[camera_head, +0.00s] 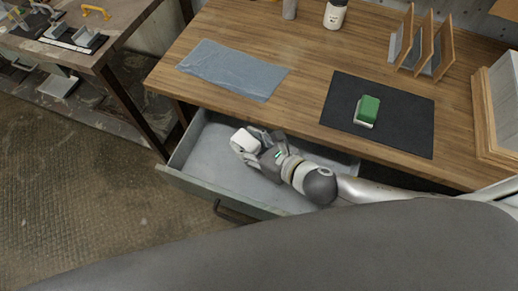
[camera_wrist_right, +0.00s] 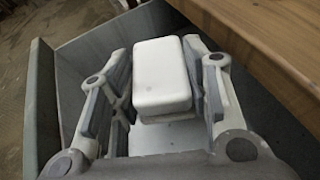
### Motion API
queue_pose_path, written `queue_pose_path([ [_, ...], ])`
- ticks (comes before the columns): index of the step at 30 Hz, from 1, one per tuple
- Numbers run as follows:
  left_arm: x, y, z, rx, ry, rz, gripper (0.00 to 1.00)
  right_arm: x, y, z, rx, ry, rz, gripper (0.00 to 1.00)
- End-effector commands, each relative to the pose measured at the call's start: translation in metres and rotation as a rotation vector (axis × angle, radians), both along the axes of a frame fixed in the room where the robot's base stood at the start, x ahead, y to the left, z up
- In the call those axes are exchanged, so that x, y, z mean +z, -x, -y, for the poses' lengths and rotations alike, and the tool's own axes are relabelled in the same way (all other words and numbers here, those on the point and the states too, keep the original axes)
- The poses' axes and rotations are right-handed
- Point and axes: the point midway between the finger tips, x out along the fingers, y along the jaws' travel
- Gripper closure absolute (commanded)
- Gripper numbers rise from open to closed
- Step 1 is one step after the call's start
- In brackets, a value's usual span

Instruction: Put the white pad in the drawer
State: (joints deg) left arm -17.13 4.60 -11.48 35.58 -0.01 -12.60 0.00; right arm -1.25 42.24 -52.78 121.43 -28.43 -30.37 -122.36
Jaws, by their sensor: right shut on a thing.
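The white pad (camera_head: 243,140) is a small rounded block held between the fingers of my right gripper (camera_head: 246,146). In the right wrist view the pad (camera_wrist_right: 161,76) sits between the two fingers of the gripper (camera_wrist_right: 160,85), which is shut on it. The drawer (camera_head: 220,207) is pulled open under the wooden table, and the gripper with the pad is over its left part. The pad's height above the drawer floor is hard to tell. The drawer wall also shows in the right wrist view (camera_wrist_right: 42,100). My left gripper is not in view.
On the wooden table (camera_head: 290,45) lie a blue-grey cloth (camera_head: 233,70) and a black mat (camera_head: 400,120) with a green and white block (camera_head: 367,109) on it. A wooden rack (camera_head: 424,45) stands at the back right. The visible drawer floor is clear.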

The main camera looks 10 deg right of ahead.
Motion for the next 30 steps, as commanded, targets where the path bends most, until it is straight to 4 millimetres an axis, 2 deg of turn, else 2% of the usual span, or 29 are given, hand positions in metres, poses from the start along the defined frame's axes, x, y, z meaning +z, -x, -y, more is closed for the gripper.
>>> queue_pose_path([
  [1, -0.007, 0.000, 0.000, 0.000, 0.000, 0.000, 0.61, -0.019, 0.000, 0.000, -0.004, 0.000, -0.004, 0.80],
  [3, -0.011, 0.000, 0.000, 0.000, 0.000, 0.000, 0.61, -0.037, 0.000, 0.000, -0.004, -0.001, -0.003, 0.80],
  [9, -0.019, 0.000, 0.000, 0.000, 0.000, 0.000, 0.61, -0.071, -0.001, 0.000, -0.002, -0.001, 0.002, 0.80],
  [14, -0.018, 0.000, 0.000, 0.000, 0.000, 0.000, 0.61, -0.077, -0.004, 0.002, -0.001, 0.001, 0.003, 0.80],
  [21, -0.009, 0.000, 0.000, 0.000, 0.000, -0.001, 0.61, -0.075, -0.036, 0.024, -0.001, 0.002, 0.005, 0.80],
  [24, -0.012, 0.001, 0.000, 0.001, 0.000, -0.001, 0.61, -0.087, -0.034, 0.022, -0.002, -0.002, 0.000, 0.80],
  [30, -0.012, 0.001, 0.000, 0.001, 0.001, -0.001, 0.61, -0.089, -0.034, 0.022, -0.001, 0.000, 0.002, 0.80],
])
